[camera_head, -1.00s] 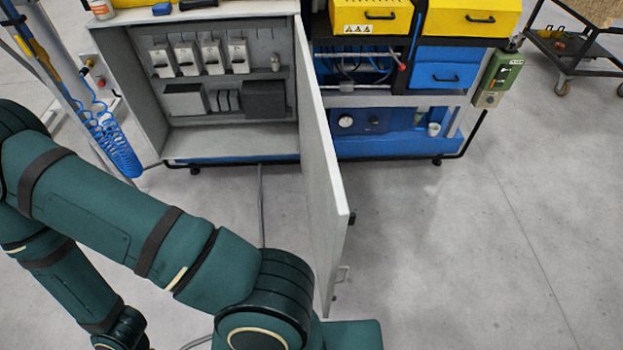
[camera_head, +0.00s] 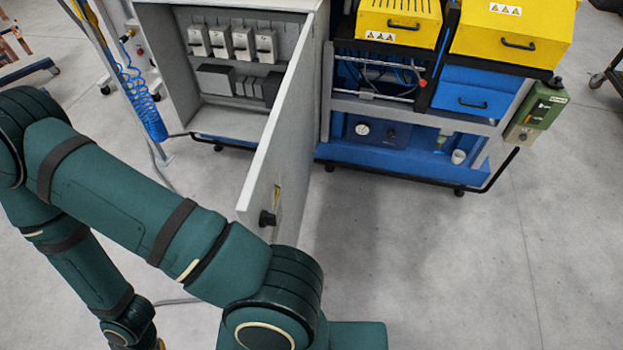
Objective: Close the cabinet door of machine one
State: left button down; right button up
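The grey cabinet (camera_head: 183,83) of the machine stands at the upper left with its inside in view. Its light grey door (camera_head: 281,125) stands open, swung out toward me from the cabinet's right side. A black knob (camera_head: 267,218) sits on the door's outer face near its free edge. My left arm reaches in from the left across the lower picture, and its bent joint is in front of the door's lower end. Whether it touches the door cannot be told. Neither gripper shows. The door's lowest part is hidden behind my arm.
Right of the cabinet is a blue machine frame with yellow boxes (camera_head: 512,30) and blue drawers (camera_head: 472,97). A green control box (camera_head: 537,112) hangs on its right. A coiled blue hose (camera_head: 142,100) hangs left of the cabinet. The grey floor (camera_head: 430,270) at right is clear.

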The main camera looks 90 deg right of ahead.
aim_at(278, 182)
jog(key=k+z, duration=0.35)
jog(key=k+l+z, duration=0.15)
jog(key=z, duration=1.75)
jog(key=j+z, duration=0.15)
jog(key=z, duration=0.2)
jog(key=j+z, duration=0.1)
jog(key=z, duration=0.2)
jog(key=j+z, duration=0.1)
jog(key=z, duration=0.25)
jog(key=k, duration=0.05)
